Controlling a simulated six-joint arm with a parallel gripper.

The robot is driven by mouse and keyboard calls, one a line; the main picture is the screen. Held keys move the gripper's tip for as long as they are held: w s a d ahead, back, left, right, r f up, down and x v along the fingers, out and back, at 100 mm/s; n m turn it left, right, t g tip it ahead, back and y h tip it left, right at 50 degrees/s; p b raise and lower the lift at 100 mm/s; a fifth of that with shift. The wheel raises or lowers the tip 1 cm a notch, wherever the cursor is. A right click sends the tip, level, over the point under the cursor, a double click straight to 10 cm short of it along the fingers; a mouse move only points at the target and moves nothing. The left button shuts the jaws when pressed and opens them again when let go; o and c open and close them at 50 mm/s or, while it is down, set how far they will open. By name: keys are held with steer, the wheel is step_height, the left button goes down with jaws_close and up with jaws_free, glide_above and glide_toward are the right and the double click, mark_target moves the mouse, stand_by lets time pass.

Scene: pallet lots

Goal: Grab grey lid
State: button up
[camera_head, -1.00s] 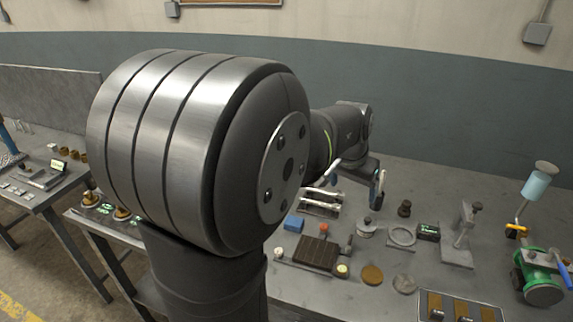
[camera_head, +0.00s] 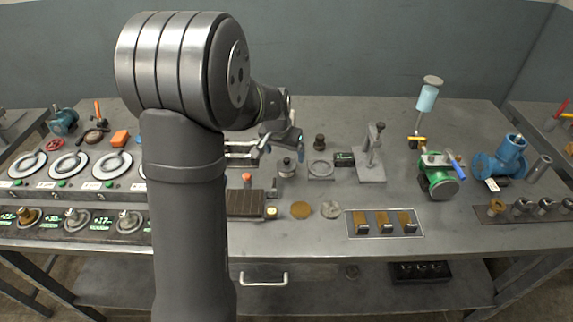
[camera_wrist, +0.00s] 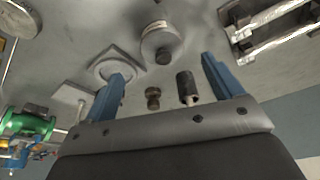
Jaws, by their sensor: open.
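A round grey lid with a dark knob (camera_head: 287,168) rests on the bench in the head view, just in front of my gripper. It also shows in the wrist view as a grey disc (camera_wrist: 160,35), top centre, with its dark knob pointing at the camera. My gripper (camera_head: 281,139) is above the bench, pointing down. In the wrist view its two blue fingers (camera_wrist: 165,70) are apart with nothing held between them. The lid lies beyond the fingertips and apart from them. Another plain grey disc (camera_head: 330,209) lies nearer the bench's front.
A flat ring (camera_head: 320,170) lies right of the lid. A dark knobbed piece (camera_head: 320,142) and a black cylinder (camera_wrist: 187,88) stand close to the fingers. Metal rails (camera_head: 243,157) lie left, a grey stand (camera_head: 372,160) right. A brown disc (camera_head: 301,210) lies in front.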

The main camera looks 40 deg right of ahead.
mark_target(286, 160)
steer(key=shift+w+x, duration=0.2)
steer(key=shift+x, duration=2.5)
steer(key=shift+r, duration=0.1)
steer(key=c, duration=1.1)
